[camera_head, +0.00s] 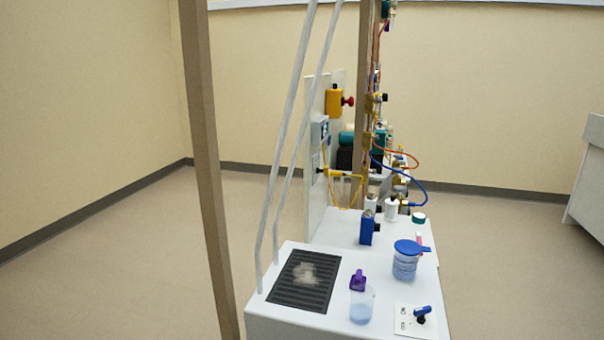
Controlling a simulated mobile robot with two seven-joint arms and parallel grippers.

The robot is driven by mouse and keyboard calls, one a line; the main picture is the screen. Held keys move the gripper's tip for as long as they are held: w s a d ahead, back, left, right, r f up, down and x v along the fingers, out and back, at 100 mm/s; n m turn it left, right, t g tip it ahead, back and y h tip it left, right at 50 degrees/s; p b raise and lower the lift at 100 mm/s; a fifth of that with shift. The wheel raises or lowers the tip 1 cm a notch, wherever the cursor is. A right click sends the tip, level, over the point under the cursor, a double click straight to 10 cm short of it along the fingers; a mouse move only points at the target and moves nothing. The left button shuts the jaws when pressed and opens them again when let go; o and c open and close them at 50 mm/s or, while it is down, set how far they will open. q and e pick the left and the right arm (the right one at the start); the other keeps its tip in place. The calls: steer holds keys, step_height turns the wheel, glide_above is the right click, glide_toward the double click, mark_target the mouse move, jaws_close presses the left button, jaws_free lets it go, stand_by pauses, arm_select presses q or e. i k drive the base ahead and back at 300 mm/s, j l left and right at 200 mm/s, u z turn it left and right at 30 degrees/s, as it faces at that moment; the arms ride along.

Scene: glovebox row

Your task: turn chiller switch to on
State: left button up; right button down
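A small switch with a blue handle and a dark base (422,314) sits on a white label plate (403,330) at the near right corner of the white bench. The plate carries small dark lettering to the left of the switch, too small to read surely. The blue handle points to the right and slightly up. I cannot tell whether this is the chiller switch or which setting it is at. Neither of my grippers is in view.
The white bench (268,323) holds a dark grille (290,290), a clear beaker (361,306), a purple item (358,280), a blue-lidded jar (405,264) and a blue bottle (366,228). Brown posts (205,150) and slanted pale tubes (285,120) rise at the left. Open floor (130,270) lies left.

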mark_target(420, 311)
steer(key=k+l, duration=0.1)
steer(key=l, duration=0.85)
steer(key=k+l, duration=0.1)
steer(key=l, duration=0.85)
